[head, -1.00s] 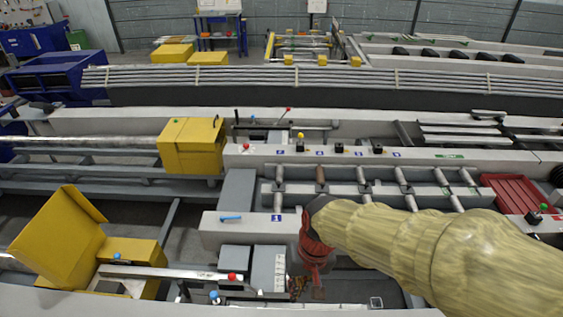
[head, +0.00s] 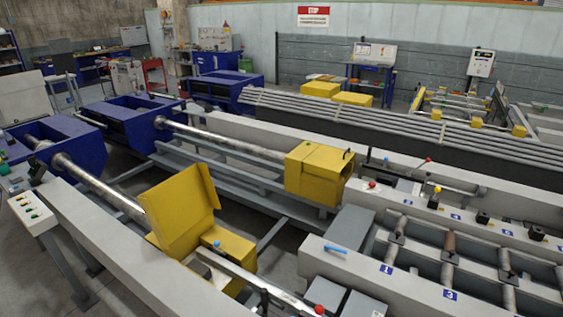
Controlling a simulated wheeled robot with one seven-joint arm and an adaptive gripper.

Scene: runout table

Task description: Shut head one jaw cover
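In the head view, a yellow jaw cover (head: 182,208) stands open on the near line, its flap tilted up and back. It is joined to a yellow box-shaped housing (head: 230,250) with a blue knob on top. A second yellow jaw housing (head: 318,170) on the line behind looks closed. I cannot read which head number either one carries. My gripper and arm are not in view.
Long bars (head: 100,190) run from blue machine units (head: 55,140) at the left to the yellow housings. A grey control panel (head: 30,210) stands at far left. Grey floor shows between the beams.

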